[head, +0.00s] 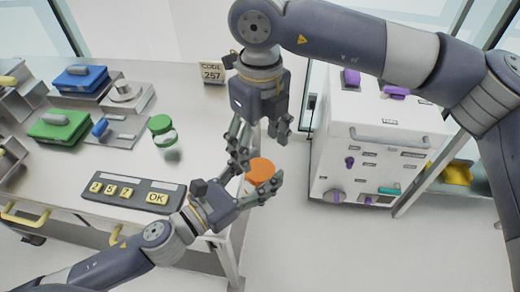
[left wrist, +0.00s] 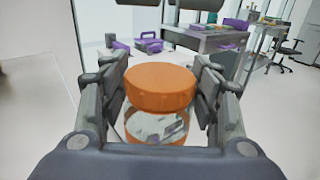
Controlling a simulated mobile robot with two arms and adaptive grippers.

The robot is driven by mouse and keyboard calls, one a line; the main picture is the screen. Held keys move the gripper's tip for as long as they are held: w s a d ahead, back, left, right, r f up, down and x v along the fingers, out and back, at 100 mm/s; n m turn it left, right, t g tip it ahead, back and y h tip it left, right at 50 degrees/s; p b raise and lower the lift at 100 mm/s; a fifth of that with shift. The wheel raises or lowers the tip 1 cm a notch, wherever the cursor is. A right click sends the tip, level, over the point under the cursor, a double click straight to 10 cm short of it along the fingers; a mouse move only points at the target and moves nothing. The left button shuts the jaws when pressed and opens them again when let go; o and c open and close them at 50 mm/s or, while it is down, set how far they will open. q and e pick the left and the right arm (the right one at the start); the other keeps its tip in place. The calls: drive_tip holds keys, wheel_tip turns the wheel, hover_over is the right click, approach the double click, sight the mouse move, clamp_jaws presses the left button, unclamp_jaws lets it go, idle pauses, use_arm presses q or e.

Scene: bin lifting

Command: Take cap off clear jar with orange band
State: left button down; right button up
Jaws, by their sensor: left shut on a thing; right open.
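The clear jar (left wrist: 155,130) has an orange cap (left wrist: 158,86) on its top. In the head view the orange cap (head: 260,171) shows near the right end of the table. My left gripper (head: 262,176) is shut on the jar, with a finger on each side of it in the left wrist view (left wrist: 160,95). The jar is upright, and most of its body is hidden in the head view. My right gripper (head: 262,150) points down from above, open and empty, its fingers just above and behind the cap. Contact between them cannot be told.
A jar with a green cap (head: 160,124) stands on the white table (head: 90,160). A keypad (head: 130,193) with yellow buttons lies at the front, and a code sign (head: 213,72) stands at the back. A white cabinet (head: 375,140) is to the right.

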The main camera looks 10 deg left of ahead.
sight(260, 169)
drive_tip(key=shift+r+m, duration=0.45)
drive_tip(key=shift+m, duration=0.05)
drive_tip(key=shift+f, duration=3.85)
drive_tip(key=c, duration=1.1)
drive_tip(key=shift+n, duration=1.6)
drive_tip(key=o, duration=1.2)
drive_tip(key=shift+c, duration=0.2)
